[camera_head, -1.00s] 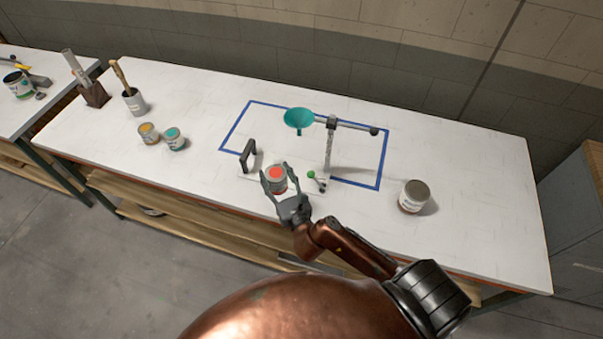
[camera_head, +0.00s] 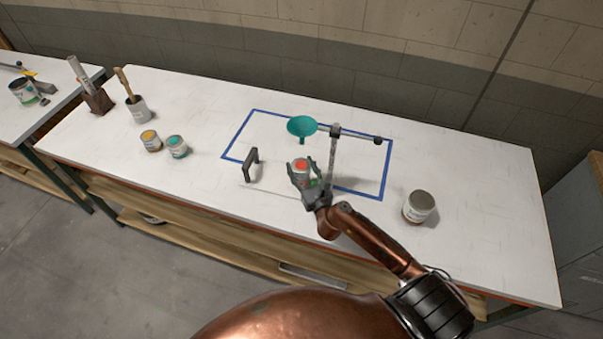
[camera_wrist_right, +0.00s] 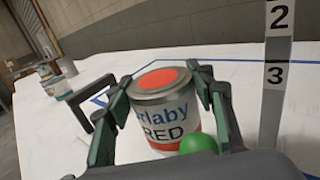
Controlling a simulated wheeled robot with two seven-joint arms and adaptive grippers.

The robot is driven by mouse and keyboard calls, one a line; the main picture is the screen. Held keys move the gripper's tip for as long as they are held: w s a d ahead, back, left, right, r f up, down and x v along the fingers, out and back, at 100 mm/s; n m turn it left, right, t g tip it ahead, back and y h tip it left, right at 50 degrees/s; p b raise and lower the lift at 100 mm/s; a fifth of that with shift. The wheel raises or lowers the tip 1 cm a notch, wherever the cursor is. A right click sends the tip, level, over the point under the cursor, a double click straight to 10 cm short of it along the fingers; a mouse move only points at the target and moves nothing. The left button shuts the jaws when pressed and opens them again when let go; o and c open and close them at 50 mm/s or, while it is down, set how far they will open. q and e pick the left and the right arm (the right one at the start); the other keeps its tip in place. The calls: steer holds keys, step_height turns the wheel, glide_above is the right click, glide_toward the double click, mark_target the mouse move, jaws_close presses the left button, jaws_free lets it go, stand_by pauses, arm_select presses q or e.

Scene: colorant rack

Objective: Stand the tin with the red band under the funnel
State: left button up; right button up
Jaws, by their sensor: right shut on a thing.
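The tin with the red band (camera_head: 301,166) is held in my right gripper (camera_head: 303,176), whose fingers are shut around its sides. In the right wrist view the tin (camera_wrist_right: 166,100) is upright, with a red lid disc and the letters "RED" above a red band. The teal funnel (camera_head: 302,127) hangs from a stand's arm above and behind the tin in the head view. The tin is on the near side of the funnel, not below its spout. I cannot tell whether the tin touches the table. My left gripper is not in view.
The funnel stand's post (camera_head: 333,165) rises close right of my gripper; its numbered scale (camera_wrist_right: 272,90) shows in the wrist view. A dark handle (camera_head: 250,165) stands left. A green ball (camera_wrist_right: 199,145) is just before the tin. A larger tin (camera_head: 418,207) stands right. Blue tape (camera_head: 237,137) outlines the area.

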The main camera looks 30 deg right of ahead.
steer(key=shift+w+d+f, duration=0.1)
steer(key=shift+d+f, duration=0.1)
steer(key=shift+f, duration=0.05)
steer(key=shift+d+f+b, duration=0.15)
steer(key=shift+f+b, duration=0.45)
steer(key=shift+f, duration=1.1)
steer(key=o, duration=1.4)
steer(key=shift+f, duration=0.15)
steer(key=s, duration=0.4)
steer(key=s+a, duration=0.1)
steer(key=s, duration=0.3)
steer(key=s+a, duration=0.1)
steer(key=s, duration=0.2)
steer(key=shift+s, duration=0.4)
